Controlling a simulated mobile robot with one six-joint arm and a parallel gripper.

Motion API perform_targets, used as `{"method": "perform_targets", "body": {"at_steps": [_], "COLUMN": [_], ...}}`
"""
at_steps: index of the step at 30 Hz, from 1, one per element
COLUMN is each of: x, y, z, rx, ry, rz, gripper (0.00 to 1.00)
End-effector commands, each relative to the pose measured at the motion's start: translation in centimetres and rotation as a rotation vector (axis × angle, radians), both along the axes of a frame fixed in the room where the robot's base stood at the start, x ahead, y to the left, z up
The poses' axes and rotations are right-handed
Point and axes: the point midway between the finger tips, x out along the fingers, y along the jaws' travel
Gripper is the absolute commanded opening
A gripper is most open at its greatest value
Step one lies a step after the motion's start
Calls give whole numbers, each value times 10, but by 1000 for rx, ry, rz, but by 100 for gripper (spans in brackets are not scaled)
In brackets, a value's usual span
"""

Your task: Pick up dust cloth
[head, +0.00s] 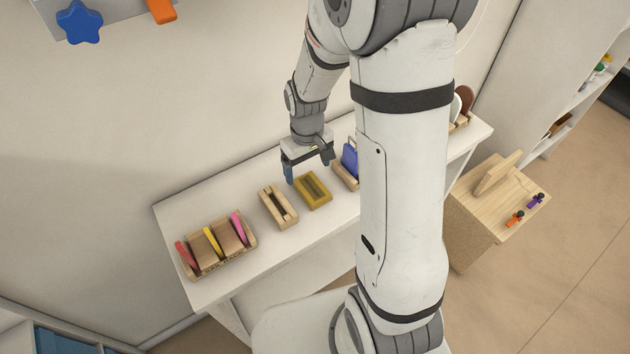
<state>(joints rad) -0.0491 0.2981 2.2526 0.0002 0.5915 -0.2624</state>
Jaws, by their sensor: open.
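My gripper (307,166) is in the head view, pointing down over the white table (320,245). Its two fingers are apart, with nothing visible between them. It is above and just behind a mustard-yellow block-like item (313,190) with a recessed top. I cannot make out for sure which item is the dust cloth. A blue item (350,159) stands in a small wooden holder (344,177) to the right of my gripper. My arm hides part of the table to the right of it.
A wooden rack (217,260) with red, yellow and pink pieces stands at the table's left end. A slotted wooden holder (278,207) stands beside the yellow item. A wooden stand (497,205) with small figures is at right. The wall is close behind.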

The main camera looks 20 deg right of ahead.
Motion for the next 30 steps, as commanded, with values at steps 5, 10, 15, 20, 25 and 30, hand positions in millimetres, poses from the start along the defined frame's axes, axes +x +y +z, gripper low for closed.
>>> {"method": "perform_targets", "body": {"at_steps": [5,10,15,20,25,30], "x": [0,2,3,3,3,3], "y": [0,-2,-2,-2,-2,-1], "z": [-14,-33,-53,-61,-62,-61], "rx": [0,-1,0,0,0,0], "ry": [2,5,3,0,-1,-1], "rz": [0,-1,0,0,0,1], "gripper": [85,85,85,85,85,74]}}
